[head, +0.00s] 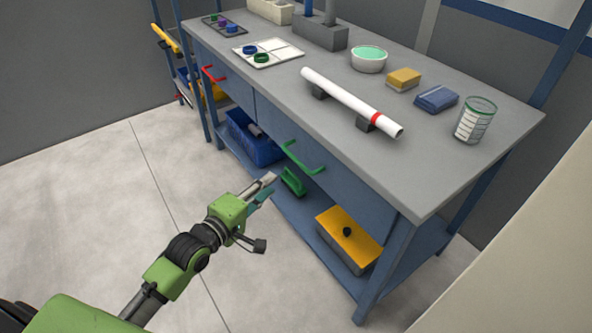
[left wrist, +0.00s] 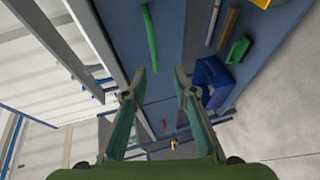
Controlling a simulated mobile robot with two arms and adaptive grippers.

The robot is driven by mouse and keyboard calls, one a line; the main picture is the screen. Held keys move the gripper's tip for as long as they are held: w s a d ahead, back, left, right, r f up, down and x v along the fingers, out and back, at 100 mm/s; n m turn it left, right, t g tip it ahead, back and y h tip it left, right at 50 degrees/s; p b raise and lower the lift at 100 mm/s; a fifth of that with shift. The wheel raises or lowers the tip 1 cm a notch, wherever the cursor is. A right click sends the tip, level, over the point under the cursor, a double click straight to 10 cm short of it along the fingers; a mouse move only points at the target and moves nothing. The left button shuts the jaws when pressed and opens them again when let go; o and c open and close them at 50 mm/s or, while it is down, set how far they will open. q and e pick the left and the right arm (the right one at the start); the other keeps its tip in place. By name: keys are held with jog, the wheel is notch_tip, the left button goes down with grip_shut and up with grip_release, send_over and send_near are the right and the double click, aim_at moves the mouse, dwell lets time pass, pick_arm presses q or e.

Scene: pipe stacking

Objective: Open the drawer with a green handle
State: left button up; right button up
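The green handle (head: 303,163) is a bar on the front of the blue drawer (head: 345,180) under the grey worktop. The drawer looks closed, its front in line with the bench. My left gripper (head: 271,184) is in front of the bench, short of the handle and to its left in the head view. In the left wrist view, the gripper (left wrist: 160,76) has its two fingers apart with nothing between them. The green handle (left wrist: 150,38) shows there beyond the fingertips, a little left of the gap. My right gripper is not in view.
A second drawer has a red handle (head: 213,74). The lower shelf holds a blue bin (head: 262,150), a green object (head: 292,181) and a yellow-topped box (head: 348,240). A white pipe (head: 345,98) lies on supports on the worktop. The floor in front is clear.

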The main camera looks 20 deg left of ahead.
aim_at(296, 158)
pick_arm(q)
jog(key=x, duration=0.4)
jog(key=b+x, duration=0.1)
jog(key=x, duration=0.4)
jog(key=r+b+x, duration=0.1)
jog(key=x, duration=0.3)
jog(key=shift+w+d, duration=0.35)
jog(key=shift+w, duration=0.1)
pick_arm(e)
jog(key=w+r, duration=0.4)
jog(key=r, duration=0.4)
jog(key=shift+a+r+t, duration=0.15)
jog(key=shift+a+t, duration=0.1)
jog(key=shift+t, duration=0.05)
pick_arm(q)
grip_shut()
